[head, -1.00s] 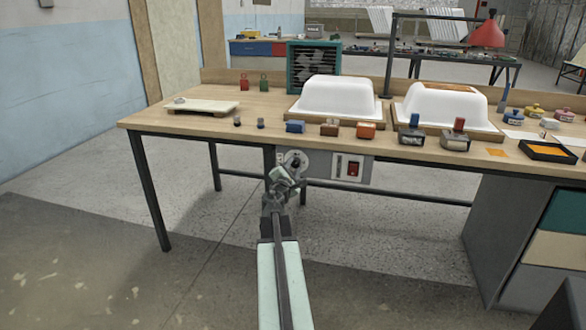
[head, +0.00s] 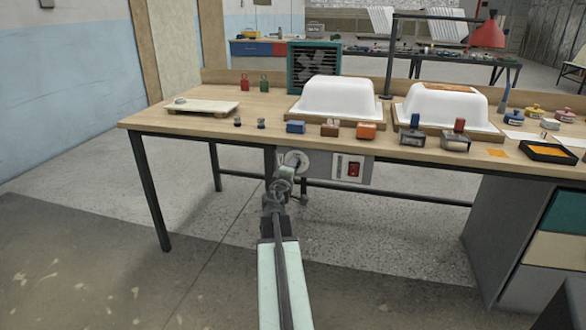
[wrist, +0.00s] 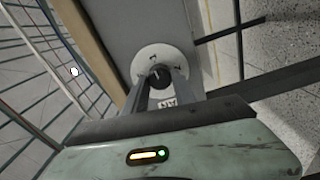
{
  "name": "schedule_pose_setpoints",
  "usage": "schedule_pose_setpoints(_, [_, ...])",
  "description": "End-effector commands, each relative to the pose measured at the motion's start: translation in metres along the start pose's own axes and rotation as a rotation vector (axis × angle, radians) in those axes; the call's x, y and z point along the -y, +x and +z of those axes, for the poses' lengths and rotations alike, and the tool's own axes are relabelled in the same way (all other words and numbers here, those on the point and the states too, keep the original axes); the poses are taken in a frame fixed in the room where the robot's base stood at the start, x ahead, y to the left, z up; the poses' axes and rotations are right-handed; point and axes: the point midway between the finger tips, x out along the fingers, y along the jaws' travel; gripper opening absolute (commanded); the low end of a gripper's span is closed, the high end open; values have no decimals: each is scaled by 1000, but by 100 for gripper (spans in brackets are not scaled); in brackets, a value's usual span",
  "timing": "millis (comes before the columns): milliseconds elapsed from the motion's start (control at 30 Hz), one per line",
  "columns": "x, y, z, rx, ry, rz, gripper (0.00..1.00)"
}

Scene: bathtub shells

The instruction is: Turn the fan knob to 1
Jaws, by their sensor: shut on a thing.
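The fan knob (wrist: 160,75) is a small dark knob at the middle of a round white dial (wrist: 147,55) in the wrist view. The dial also shows in the head view (head: 302,156), on the grey panel under the table's front edge. My gripper (wrist: 161,80) is shut on the knob, with one finger on each side of it. In the head view my gripper (head: 290,169) covers the knob and the lower part of the dial. Marks on the dial show in the wrist view, too small to read surely. The fan (head: 314,68) stands at the back of the table.
A red switch (head: 354,169) sits on the panel right of the dial. White tub moulds (head: 338,97) and several small blocks and stamps stand on the table (head: 270,108). Table legs (head: 150,190) and a low crossbar are near my arm. The floor in front is clear.

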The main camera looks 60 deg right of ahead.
Motion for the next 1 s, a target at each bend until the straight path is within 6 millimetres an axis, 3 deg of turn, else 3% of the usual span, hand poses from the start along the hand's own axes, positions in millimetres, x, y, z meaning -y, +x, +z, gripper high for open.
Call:
schedule_pose_setpoints(767, [-1, 2, 2, 5, 92, 1, 0])
schedule_pose_setpoints(800, [-1, 2, 2, 5, 92, 1, 43])
schedule_pose_setpoints(833, [-1, 1, 2, 5, 92, 1, 51])
schedule_pose_setpoints(1000, [-1, 1, 1, 3, 92, 1, 54])
